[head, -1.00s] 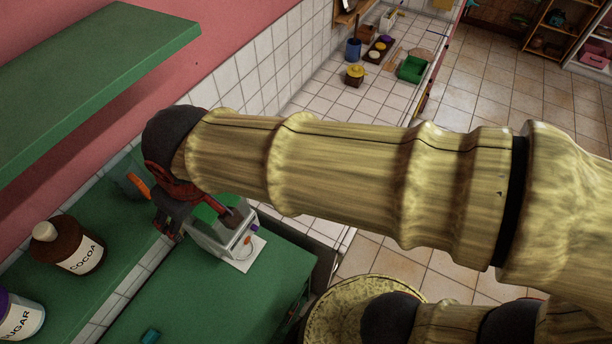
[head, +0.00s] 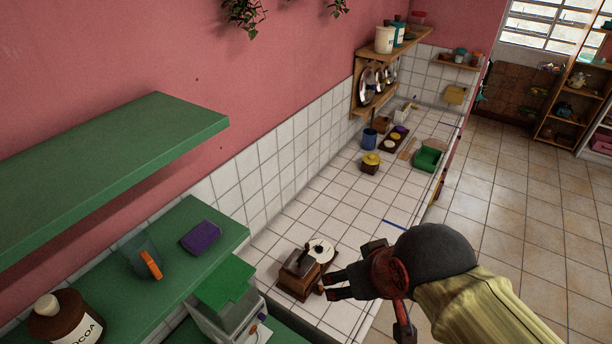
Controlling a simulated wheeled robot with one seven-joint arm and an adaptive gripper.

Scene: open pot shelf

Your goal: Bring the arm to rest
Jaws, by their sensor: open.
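My gripper (head: 338,284) is in the head view at the lower middle right, over the front part of the white tiled counter (head: 305,220). Its fingers point left and are open, with nothing seen between them. A brown wooden box with a dark top (head: 299,273), like a coffee grinder, stands on the counter just left of the fingertips. I cannot tell whether the fingers touch it. My arm comes in from the lower right corner.
Green shelves (head: 105,165) are at left, holding a cocoa jar (head: 66,322), a grey container with an orange handle (head: 141,257) and a purple box (head: 200,237). A yellow-lidded pot (head: 370,163) and green tray (head: 430,158) stand farther back. Floor (head: 520,220) at right is clear.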

